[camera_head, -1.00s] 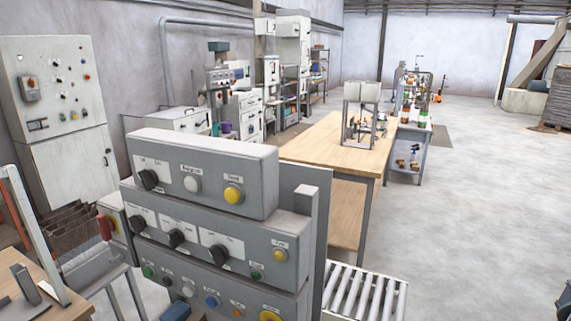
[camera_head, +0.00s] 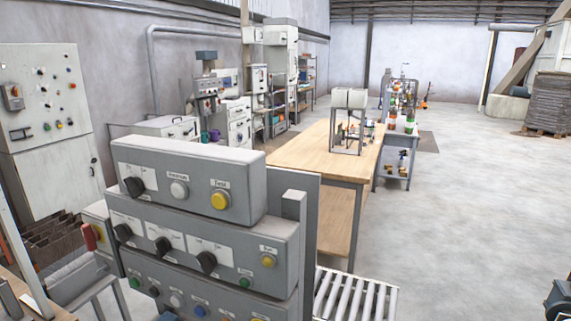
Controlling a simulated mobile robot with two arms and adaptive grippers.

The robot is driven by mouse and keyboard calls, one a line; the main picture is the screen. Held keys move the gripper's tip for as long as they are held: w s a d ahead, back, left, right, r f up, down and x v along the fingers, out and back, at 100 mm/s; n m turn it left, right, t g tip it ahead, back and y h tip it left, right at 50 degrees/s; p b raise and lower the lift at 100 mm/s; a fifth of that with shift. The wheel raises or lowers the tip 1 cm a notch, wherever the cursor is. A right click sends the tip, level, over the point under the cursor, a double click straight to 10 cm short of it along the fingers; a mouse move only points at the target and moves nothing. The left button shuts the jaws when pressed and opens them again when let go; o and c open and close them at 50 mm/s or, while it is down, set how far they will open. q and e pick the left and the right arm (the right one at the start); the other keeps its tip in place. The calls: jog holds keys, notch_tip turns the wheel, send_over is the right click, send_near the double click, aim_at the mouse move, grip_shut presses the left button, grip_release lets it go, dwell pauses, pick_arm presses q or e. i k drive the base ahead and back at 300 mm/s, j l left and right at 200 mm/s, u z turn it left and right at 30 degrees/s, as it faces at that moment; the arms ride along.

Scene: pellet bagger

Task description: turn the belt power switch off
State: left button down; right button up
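A grey stepped control console (camera_head: 190,185) stands close in front, at the lower left. Its top row has a black rotary knob (camera_head: 134,186), a white button and a yellow button. The middle row has several black knobs (camera_head: 162,246), a yellow button and a green one. The labels are too small to read, so I cannot tell which is the belt power switch. A dark part (camera_head: 560,300) at the lower right edge may be my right gripper; its fingers are unclear. My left gripper is not visible.
A roller conveyor (camera_head: 350,297) lies right of the console. A wooden table (camera_head: 300,150) stands behind it. A tall pale cabinet (camera_head: 50,140) with buttons stands at the left wall. The floor (camera_head: 460,210) to the right is clear.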

aim_at(91, 236)
jog(key=z, duration=2.45)
jog(key=u, duration=3.65)
jog(key=i+j, duration=0.1)
jog(key=j, duration=0.5)
jog(key=i+j+z, duration=0.1)
jog(key=j, duration=0.55)
jog(key=i+j, duration=0.1)
jog(key=j, duration=0.5)
jog(key=i+z, duration=0.05)
